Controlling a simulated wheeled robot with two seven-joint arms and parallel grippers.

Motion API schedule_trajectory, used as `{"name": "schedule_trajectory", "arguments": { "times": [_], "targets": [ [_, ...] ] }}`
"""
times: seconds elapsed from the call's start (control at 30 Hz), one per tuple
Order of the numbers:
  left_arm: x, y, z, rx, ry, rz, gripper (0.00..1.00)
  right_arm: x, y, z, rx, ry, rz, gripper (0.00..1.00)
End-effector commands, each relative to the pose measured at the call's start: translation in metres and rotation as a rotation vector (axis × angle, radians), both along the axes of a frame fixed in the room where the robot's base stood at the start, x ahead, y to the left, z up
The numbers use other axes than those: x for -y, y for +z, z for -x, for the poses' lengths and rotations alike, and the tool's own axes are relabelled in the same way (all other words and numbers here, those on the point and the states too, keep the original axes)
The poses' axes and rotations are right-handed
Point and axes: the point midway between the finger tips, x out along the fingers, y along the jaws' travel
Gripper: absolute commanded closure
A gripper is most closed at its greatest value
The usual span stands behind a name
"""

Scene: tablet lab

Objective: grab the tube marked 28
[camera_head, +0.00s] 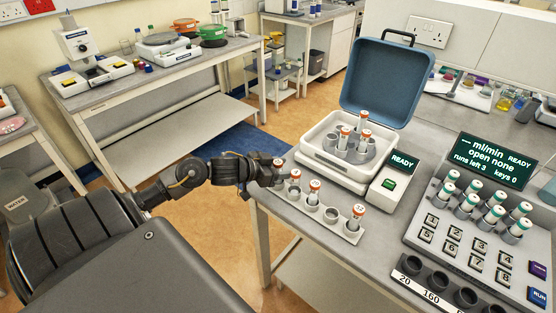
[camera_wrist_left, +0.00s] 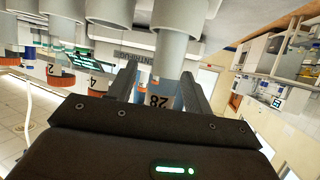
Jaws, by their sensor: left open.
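The tube marked 28 (camera_wrist_left: 160,98) has an orange-and-white cap and stands in a socket of the pale rack in the left wrist view, which looks upside down. My left gripper (camera_wrist_left: 158,88) is open, with one finger on each side of this tube; contact is not clear. In the head view my left gripper (camera_head: 270,180) is at the left end of the rack (camera_head: 322,222), around the end tube (camera_head: 279,164). Other orange-capped tubes (camera_head: 314,188) stand along this rack, with one socket empty. My right gripper is not in view.
An open centrifuge (camera_head: 318,165) with a blue lid and several tubes stands behind the rack. A keypad device (camera_head: 455,240) with green-capped tubes is at right. The table's left edge lies beside my gripper. Neighbouring tubes (camera_wrist_left: 98,83) are close by.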

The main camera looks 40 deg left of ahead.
Motion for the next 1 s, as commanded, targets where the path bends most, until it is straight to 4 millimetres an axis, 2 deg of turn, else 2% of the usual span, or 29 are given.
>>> {"name": "schedule_trajectory", "arguments": {
  "times": [0.07, 0.43, 0.63, 0.67, 0.77, 0.87, 1.0],
  "targets": [
    [0.0, 0.0, 0.0, 0.0, 0.0, 0.0, 0.5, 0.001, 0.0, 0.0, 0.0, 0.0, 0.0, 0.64],
    [0.0, 0.0, 0.0, 0.0, 0.0, 0.0, 0.96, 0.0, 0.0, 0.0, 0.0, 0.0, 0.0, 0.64],
    [0.0, 0.0, 0.0, 0.0, 0.001, 0.0, 0.96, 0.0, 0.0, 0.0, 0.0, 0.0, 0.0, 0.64],
    [0.0, 0.001, 0.0, 0.0, 0.001, 0.0, 1.0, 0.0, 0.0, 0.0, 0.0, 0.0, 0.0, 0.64],
    [-0.001, 0.004, 0.0, 0.001, 0.001, -0.001, 1.0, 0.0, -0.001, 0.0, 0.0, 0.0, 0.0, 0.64],
    [-0.001, 0.011, 0.0, 0.003, -0.001, -0.003, 1.0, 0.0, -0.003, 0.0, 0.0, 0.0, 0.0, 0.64],
    [-0.001, 0.031, 0.0, 0.005, -0.003, -0.005, 1.0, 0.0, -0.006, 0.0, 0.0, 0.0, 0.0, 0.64]
  ]
}}
